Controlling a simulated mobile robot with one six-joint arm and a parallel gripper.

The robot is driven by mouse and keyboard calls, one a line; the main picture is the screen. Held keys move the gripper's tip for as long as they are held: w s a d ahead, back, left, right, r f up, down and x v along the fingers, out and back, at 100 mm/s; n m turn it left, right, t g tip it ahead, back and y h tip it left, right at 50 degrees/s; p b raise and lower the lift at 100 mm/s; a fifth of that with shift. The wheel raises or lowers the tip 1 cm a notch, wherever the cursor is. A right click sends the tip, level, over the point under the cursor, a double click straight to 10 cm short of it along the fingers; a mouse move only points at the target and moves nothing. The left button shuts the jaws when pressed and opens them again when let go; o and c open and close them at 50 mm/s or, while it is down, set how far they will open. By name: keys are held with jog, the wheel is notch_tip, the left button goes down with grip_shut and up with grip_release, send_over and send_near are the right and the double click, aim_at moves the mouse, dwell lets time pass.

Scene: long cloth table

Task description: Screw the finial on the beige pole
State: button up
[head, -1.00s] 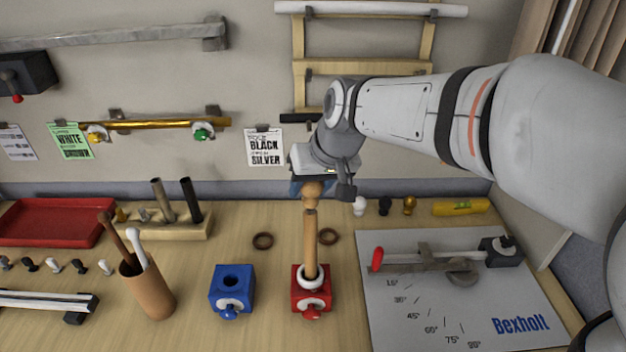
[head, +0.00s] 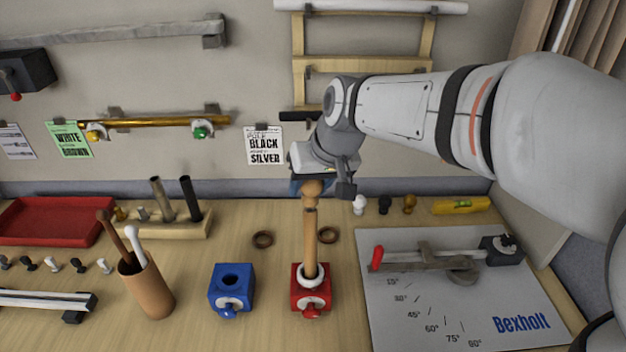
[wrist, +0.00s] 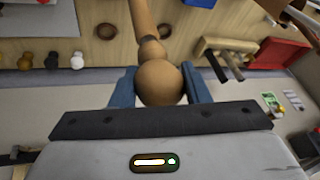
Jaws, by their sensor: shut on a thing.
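The beige pole (head: 310,240) stands upright in the red clamp block (head: 311,291), with a white ring around its foot. The wooden finial (head: 313,189) sits at the pole's top end, in line with it. My gripper (head: 311,184) is above the pole, shut on the finial. In the wrist view the round finial (wrist: 160,82) lies between the blue fingers of my gripper (wrist: 160,88), and the pole (wrist: 143,22) runs on from it. A narrow collar shows where they meet; whether the thread is engaged I cannot tell.
An empty blue clamp block (head: 231,289) stands left of the red one. Two brown rings (head: 263,239) flank the pole. Spare finials (head: 384,205) stand behind, near a yellow level (head: 461,206).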

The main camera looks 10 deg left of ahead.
jog(key=shift+f+b, duration=0.7)
jog(key=shift+b, duration=0.15)
dwell(1.1)
jog(key=o, duration=1.1)
jog(key=shift+c, duration=0.2)
